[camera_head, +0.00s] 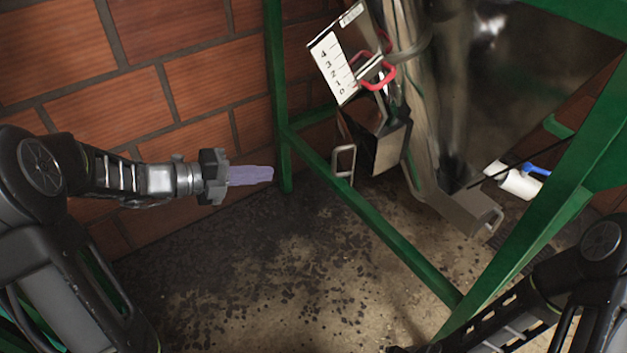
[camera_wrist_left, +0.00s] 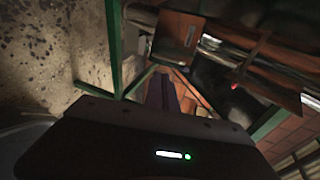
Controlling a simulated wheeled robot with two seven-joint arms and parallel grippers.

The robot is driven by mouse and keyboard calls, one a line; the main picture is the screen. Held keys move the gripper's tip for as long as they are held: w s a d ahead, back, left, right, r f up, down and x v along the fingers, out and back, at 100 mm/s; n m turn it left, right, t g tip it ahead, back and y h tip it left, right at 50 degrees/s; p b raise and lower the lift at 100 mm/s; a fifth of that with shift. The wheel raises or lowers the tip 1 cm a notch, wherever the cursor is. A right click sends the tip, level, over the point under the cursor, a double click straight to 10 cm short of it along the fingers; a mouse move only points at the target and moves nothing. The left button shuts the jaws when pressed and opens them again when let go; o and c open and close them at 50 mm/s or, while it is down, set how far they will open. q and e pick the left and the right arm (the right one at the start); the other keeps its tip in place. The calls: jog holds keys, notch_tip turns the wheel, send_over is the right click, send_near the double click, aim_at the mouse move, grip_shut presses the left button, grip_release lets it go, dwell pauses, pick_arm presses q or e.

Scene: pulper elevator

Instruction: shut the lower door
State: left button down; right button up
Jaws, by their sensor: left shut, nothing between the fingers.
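A metal flap (camera_head: 389,146) sits at the lower end of the steel machine, below a white numbered scale; it appears to stand out at an angle. A loop handle (camera_head: 343,164) shows just left of it, behind the green rail. I cannot tell for certain which part is the lower door. In the left wrist view a flat metal panel (camera_wrist_left: 177,37) and a pale loop handle (camera_wrist_left: 145,46) lie beyond the fingers. My left gripper (camera_head: 268,174), with purple fingers, is shut and empty, left of the green post and apart from the flap. My right gripper is out of view.
A green frame post (camera_head: 279,100) and a slanting green rail (camera_head: 385,230) stand between my left gripper and the machine. A metal spout (camera_head: 463,211) is low at right, near a white cylinder (camera_head: 514,181). A brick wall (camera_head: 170,60) is behind. The gritty floor is open.

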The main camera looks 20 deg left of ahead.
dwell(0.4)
pick_arm(q)
jog(key=r+b+x, duration=0.1)
jog(key=b+x, duration=0.4)
jog(key=x, duration=0.9)
jog(key=shift+d+b, duration=0.15)
jog(key=shift+b, duration=0.25)
jog(key=shift+w+r, duration=0.1)
